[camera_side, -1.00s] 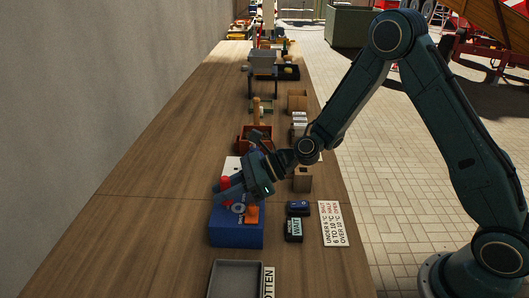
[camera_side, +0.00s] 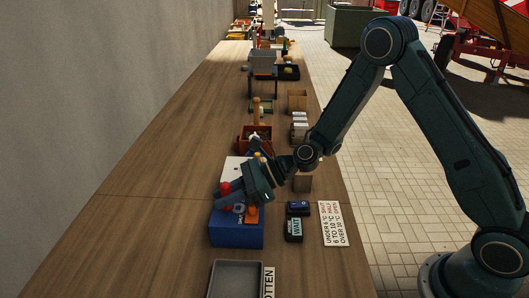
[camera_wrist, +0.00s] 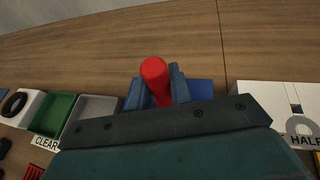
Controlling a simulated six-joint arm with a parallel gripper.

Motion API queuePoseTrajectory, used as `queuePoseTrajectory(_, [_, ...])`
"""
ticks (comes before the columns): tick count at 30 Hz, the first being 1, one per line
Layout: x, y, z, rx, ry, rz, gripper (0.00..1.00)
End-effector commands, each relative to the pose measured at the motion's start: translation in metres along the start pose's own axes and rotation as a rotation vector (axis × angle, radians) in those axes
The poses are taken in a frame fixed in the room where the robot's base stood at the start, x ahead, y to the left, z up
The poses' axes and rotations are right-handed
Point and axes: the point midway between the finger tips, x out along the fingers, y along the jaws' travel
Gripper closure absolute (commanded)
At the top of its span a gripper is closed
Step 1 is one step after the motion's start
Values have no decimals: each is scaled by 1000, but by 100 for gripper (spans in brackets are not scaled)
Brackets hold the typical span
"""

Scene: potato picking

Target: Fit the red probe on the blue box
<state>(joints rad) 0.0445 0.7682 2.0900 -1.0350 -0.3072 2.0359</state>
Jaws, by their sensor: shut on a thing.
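The red probe (camera_wrist: 155,80) is between the two fingers of my gripper (camera_wrist: 158,88) in the wrist view, and the fingers are shut on it. In the side view its red end (camera_side: 225,188) shows at the fingertips. The blue box (camera_side: 236,233) stands on the bench, and my gripper (camera_side: 228,194) is over its top. Part of the box (camera_wrist: 200,88) shows behind the fingers in the wrist view. An orange piece and a grey ring show on the box top. The probe's lower end is hidden, so I cannot tell whether it touches the box.
A grey tray (camera_side: 237,280) lies in front of the box. A small dark block (camera_side: 293,230) marked WAIT and a sign card (camera_side: 334,223) are at its right. A white panel (camera_side: 232,167) lies behind. The bench (camera_side: 150,210) at left is clear.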

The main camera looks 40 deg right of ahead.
Motion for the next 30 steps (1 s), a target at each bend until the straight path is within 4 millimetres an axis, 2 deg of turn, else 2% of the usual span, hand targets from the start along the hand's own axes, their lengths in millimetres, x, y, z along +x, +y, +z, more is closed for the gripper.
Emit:
queuePoseTrajectory(2, [1, 0, -1, 0, 0, 0, 100])
queuePoseTrajectory(3, [1, 0, -1, 0, 0, 0, 74])
queuePoseTrajectory(6, [1, 0, -2, 0, 1, -1, 54])
queuePoseTrajectory(20, [-4, 0, -3, 1, 5, -1, 54])
queuePoseTrajectory(26, [-21, -1, -2, 2, 3, -3, 54])
queuePoseTrajectory(30, [-40, -1, -2, 3, 1, -4, 54])
